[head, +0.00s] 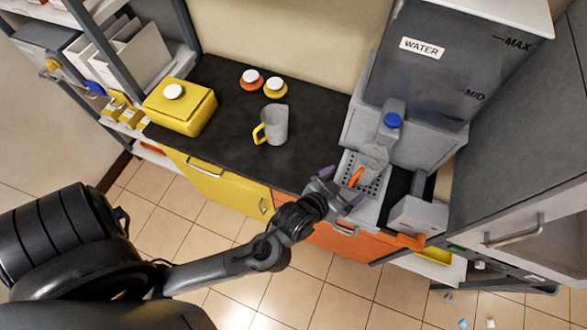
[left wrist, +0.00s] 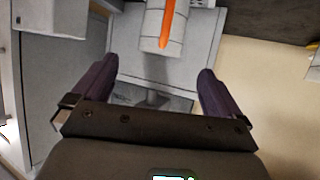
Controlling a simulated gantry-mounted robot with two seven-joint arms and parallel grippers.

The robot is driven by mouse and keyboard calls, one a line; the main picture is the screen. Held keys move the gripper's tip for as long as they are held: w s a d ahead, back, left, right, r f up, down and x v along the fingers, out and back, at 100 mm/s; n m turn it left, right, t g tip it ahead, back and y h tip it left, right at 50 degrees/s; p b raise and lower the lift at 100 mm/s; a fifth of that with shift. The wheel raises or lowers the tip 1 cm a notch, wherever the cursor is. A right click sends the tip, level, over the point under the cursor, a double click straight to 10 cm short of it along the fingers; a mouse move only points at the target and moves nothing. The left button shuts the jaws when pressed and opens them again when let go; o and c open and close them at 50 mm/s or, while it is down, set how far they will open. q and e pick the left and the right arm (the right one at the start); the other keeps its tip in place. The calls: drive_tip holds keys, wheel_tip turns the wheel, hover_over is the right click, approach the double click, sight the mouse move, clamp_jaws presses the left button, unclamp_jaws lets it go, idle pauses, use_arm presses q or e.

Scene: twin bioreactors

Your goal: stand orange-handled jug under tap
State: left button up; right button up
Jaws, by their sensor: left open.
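The orange-handled jug (head: 374,158) is grey and stands on the perforated drip tray (head: 347,180), below the blue-topped tap (head: 393,121) of the water tank. Its orange handle faces my left gripper (head: 341,190). The gripper is open and empty, just in front of the tray and apart from the jug. In the left wrist view the jug's handle (left wrist: 167,22) shows ahead, beyond and between the two purple fingers (left wrist: 153,92). My right gripper does not show.
A grey jug with a yellow handle (head: 273,124) stands on the dark counter (head: 225,110). The grey tank (head: 440,70) rises behind the tray. A grey box (head: 417,215) stands right of it.

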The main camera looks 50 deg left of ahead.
use_arm(q)
drive_tip(key=s+a+f+m+g, duration=0.1)
drive_tip(key=s+a+g, duration=0.1)
drive_tip(key=s, duration=0.3)
drive_tip(key=s+a+f+g, duration=0.2)
drive_tip(key=s+g, duration=0.2)
drive_tip(key=s, duration=0.2)
drive_tip(key=s+a+f+m+g, duration=0.1)
drive_tip(key=s+a+f+g, duration=0.1)
drive_tip(key=s, duration=0.4)
drive_tip(key=shift+s+a+m+g+h, duration=0.15)
drive_tip(key=shift+s+m+g+h, duration=0.15)
drive_tip(key=shift+g, duration=0.3)
drive_tip(key=shift+w, duration=0.1)
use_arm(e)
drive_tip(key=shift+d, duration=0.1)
